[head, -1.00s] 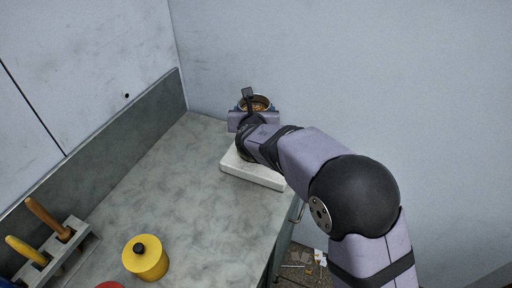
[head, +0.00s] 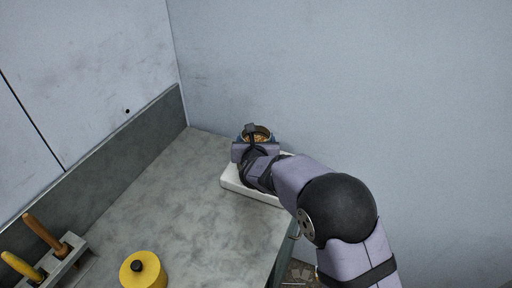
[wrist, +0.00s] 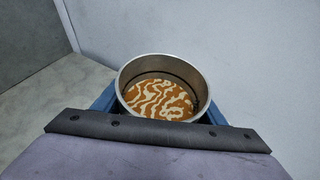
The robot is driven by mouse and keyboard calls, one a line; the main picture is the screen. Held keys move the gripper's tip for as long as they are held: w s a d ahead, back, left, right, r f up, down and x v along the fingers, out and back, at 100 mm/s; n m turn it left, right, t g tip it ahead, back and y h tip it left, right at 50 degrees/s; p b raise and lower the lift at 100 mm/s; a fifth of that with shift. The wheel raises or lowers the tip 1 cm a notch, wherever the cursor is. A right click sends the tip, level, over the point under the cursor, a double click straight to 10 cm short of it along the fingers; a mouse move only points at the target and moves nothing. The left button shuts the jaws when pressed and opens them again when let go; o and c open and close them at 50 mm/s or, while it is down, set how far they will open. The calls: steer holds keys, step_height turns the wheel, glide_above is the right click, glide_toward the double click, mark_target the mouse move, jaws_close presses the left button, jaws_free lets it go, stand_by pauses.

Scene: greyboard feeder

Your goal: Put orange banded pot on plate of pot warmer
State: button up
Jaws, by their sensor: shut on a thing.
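The pot (head: 264,131) is a round metal vessel with an orange and cream swirled pattern inside. It also shows in the wrist view (wrist: 163,75), upright between the blue fingers. My gripper (head: 257,142) is shut on it; in the wrist view, the fingers (wrist: 160,108) lie on both sides of the pot. The pot warmer (head: 232,180) is a white slab at the far right end of the bench. My wrist and forearm hide most of its top and its plate. I cannot tell whether the pot's base touches it.
A yellow lidded pot (head: 145,272) stands on the near bench (head: 160,190). A rack (head: 68,262) with handled tools is at the lower left. Walls close in the bench at the left and back. The middle of the bench is clear.

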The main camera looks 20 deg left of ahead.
steer(key=shift+f, duration=1.7)
steer(key=shift+f, duration=0.15)
steer(key=o, duration=1.4)
steer(key=shift+f, duration=0.1)
steer(key=shift+c, duration=0.2)
steer(key=shift+s+r, duration=0.15)
steer(key=shift+r, duration=0.05)
steer(key=b+v, duration=0.3)
steer(key=v, duration=0.9)
steer(key=shift+d, duration=0.1)
steer(key=shift+r, duration=0.1)
